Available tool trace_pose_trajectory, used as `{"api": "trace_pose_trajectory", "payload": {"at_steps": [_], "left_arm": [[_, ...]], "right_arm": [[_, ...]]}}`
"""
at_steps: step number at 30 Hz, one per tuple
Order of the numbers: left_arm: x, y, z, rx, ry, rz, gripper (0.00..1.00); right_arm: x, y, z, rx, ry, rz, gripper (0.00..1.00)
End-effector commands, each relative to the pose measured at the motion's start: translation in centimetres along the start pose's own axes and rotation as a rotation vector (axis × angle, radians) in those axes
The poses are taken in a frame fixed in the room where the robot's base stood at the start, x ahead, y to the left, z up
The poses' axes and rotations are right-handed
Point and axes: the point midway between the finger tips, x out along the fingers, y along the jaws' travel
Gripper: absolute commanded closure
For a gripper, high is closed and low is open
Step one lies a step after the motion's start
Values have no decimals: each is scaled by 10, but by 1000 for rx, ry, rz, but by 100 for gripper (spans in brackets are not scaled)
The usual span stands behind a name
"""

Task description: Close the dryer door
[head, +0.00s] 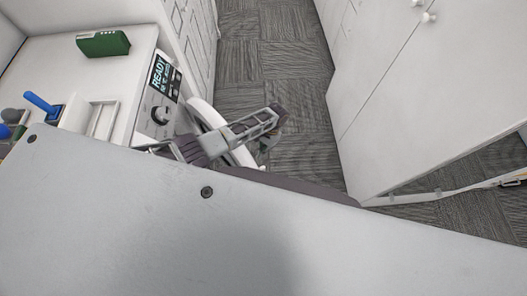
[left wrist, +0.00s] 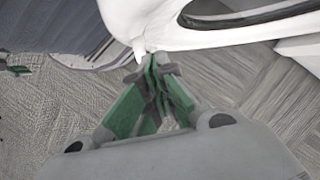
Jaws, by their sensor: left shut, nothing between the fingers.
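The dryer (head: 140,110) stands at the left in the head view, with a lit display and a round knob on its panel. Its round white door (head: 240,153) stands out from the front, standing open, partly hidden by my left arm. My left gripper (head: 266,140) is beyond the door's outer side, low over the carpet, and partly hidden by its own arm. In the left wrist view the green-padded fingers (left wrist: 158,72) are shut and empty, their tips close to the white door rim (left wrist: 190,38). I cannot tell whether they touch.
A green box (head: 103,43) and a blue-handled item (head: 40,102) are on the dryer top side. White cabinets (head: 420,90) stand at the right. A strip of grey carpet (head: 270,50) between the two sides is clear. My own grey body covers the foreground.

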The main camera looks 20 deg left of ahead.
Motion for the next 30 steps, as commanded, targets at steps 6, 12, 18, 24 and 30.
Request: {"api": "trace_pose_trajectory", "payload": {"at_steps": [6, 12, 18, 24, 30], "left_arm": [[-1, -2, 1, -2, 0, 0, 100], [-13, -1, 0, -1, 1, 0, 100], [-29, -1, 0, -1, 2, 0, 100], [-53, 1, 0, -1, 2, 0, 100], [-80, 2, 0, -2, 2, 0, 100]], "right_arm": [[-2, 0, 0, 0, 0, 0, 24], [-3, 3, 1, -1, -2, 3, 24], [-4, 3, 2, -1, -3, 3, 24], [-4, 3, 4, -1, -5, 3, 24], [-3, 3, 4, -1, -5, 3, 24]]}}
